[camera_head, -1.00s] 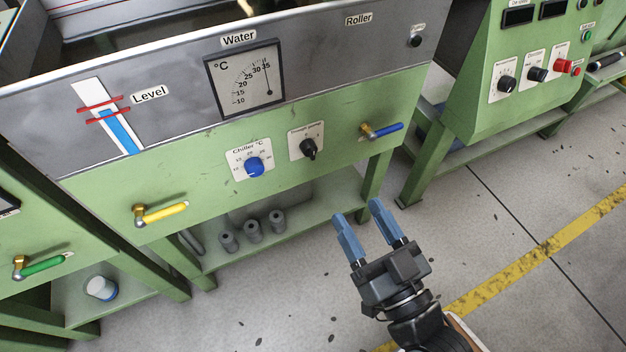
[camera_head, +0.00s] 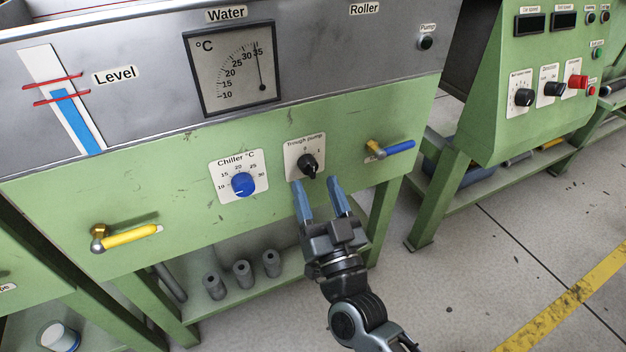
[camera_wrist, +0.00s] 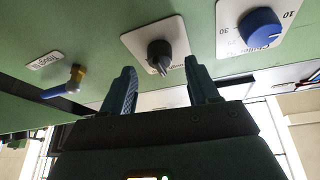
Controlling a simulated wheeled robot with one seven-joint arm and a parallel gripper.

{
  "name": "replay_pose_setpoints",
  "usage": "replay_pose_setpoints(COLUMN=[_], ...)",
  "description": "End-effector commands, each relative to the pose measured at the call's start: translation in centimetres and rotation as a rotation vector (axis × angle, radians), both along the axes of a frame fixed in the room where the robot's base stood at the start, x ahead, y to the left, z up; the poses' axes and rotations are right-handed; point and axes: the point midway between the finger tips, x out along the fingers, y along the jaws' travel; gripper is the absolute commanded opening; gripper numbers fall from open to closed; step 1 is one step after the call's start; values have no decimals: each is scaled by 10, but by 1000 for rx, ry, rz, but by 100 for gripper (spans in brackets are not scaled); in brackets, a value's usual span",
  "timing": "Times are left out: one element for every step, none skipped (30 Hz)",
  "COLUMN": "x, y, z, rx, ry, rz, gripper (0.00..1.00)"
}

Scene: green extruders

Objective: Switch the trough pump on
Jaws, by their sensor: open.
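The trough pump switch (camera_head: 308,165) is a black knob on a white plate marked 0 and 1, on the green front panel. It also shows in the wrist view (camera_wrist: 160,55). I cannot clearly tell which mark it points to. My gripper (camera_head: 315,183) is open and empty, with blue fingers pointing up toward the knob from just below. In the wrist view my gripper (camera_wrist: 160,72) has the knob between its fingertips in the picture, with no visible contact. The pump lamp (camera_head: 427,43), at the upper right of the steel trough, looks dark green.
The blue chiller knob (camera_head: 243,185) is left of the switch. A blue-handled valve (camera_head: 392,149) sticks out to the right, and a yellow-handled valve (camera_head: 130,236) at lower left. Grey cylinders (camera_head: 242,273) stand on the shelf below. Open floor lies at right.

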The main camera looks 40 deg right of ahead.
Motion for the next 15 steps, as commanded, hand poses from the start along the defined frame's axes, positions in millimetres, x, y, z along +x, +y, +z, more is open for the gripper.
replay_pose_setpoints(x=[7,11,15,17,20,23,24,25,27,27,27,28,28,28,28], y=[-2,-3,-5,-6,-6,-7,-8,-8,-8,-8,-8,-8,-8,-8,-8], z=[3,4,6,7,8,9,10,10,11,11,11,11,11,11,11], rx=[0,0,0,0,0,0,0,0,0,0,0,0,0,0,0], ry=[-2,-2,-2,-1,0,0,0,0,1,1,1,1,2,2,2], rz=[1,1,0,-1,-1,0,0,0,0,0,1,0,0,1,1], gripper=[60,60,60,60,60,60,60,60,60,60,60,60,60,60,60])
